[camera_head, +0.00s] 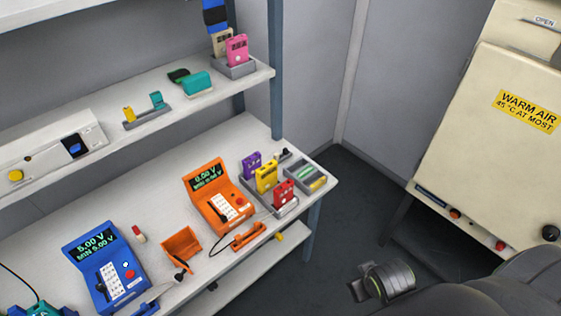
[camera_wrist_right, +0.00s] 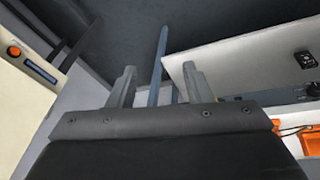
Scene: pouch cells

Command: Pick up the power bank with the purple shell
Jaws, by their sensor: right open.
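The power bank with the purple shell (camera_head: 250,165) stands upright near the right end of the bench, at the back left of a row with a yellow one (camera_head: 265,179) and a red one (camera_head: 284,193). The row stands in a grey holder (camera_head: 286,209). My right gripper (camera_wrist_right: 158,75) is open, with nothing between its fingers in the wrist view. My right arm shows at the lower right of the head view, off to the right of the bench and apart from the purple power bank. The purple power bank is not visible in the wrist view. My left gripper is not in view.
An orange meter (camera_head: 215,198) stands left of the row, and a grey tray (camera_head: 306,178) lies to its right. A blue meter (camera_head: 103,268) is further left. The shelf (camera_head: 200,97) overhangs the bench's back. A cream warm-air cabinet (camera_head: 470,140) stands at right.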

